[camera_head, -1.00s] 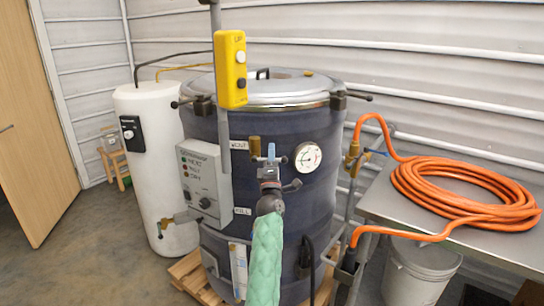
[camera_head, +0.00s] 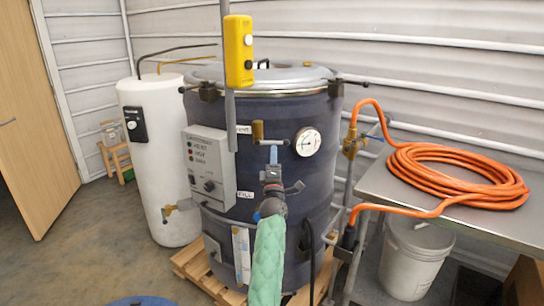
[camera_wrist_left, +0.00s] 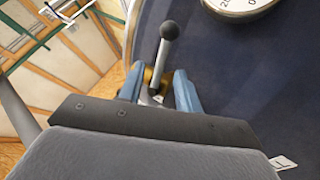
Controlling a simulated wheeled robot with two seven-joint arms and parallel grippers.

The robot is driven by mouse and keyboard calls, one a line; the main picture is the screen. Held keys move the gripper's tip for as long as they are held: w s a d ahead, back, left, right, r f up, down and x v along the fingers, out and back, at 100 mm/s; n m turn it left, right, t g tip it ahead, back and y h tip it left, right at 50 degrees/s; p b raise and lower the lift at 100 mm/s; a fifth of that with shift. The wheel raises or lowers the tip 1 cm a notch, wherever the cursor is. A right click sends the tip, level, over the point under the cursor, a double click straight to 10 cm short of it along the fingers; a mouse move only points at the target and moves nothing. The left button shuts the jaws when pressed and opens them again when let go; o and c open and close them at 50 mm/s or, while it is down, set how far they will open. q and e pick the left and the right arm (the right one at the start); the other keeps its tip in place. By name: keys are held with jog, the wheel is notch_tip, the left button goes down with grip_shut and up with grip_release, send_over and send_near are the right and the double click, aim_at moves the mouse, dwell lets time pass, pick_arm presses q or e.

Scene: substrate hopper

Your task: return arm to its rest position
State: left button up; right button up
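My left arm (camera_head: 268,255), in a green sleeve, rises from the bottom middle in the head view. My left gripper (camera_head: 273,155) is in front of the dark drum-shaped vessel (camera_head: 320,190), just below the brass valve (camera_head: 257,132) and left of the round gauge (camera_head: 308,142). In the left wrist view its two blue fingers (camera_wrist_left: 159,88) are apart. A grey lever with a dark ball knob (camera_wrist_left: 168,30) shows between and beyond them, with a brass part behind. I cannot tell whether the fingers touch it. My right gripper is not in view.
A yellow button box (camera_head: 238,50) hangs on a pole before the vessel. A grey control panel (camera_head: 207,170) sits on its left side. A steel table (camera_head: 390,195) with a coiled orange hose (camera_head: 455,178) stands right, a white bucket (camera_head: 412,260) below.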

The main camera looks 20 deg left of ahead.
pick_arm(q)
jog(key=shift+w+f, duration=0.15)
jog(key=w+d+f+m+g+h, duration=0.1)
jog(key=w+d+f+m+h, duration=0.15)
jog(key=m+h, duration=0.4)
jog(key=s+d+f+m+g+h, duration=0.3)
jog(key=s+d+m+g+h, duration=0.2)
jog(key=s+d+m+g, duration=0.6)
jog(key=s+f+m+g, duration=0.2)
jog(key=s+f, duration=0.9)
jog(key=s, duration=0.6)
jog(key=s+f+m+g+y, duration=0.1)
jog(key=s+f+g, duration=0.3)
jog(key=s+f, duration=0.7)
jog(key=s+a+f+m+g+y, duration=0.1)
jog(key=s+f+m+g, duration=0.2)
jog(key=s+f, duration=0.8)
jog(key=s, duration=1.3)
jog(key=shift+f+g+p, duration=0.3)
jog(key=shift+f, duration=0.05)
jog(key=shift+a+m+y, duration=0.1)
jog(key=shift+m+y, duration=0.15)
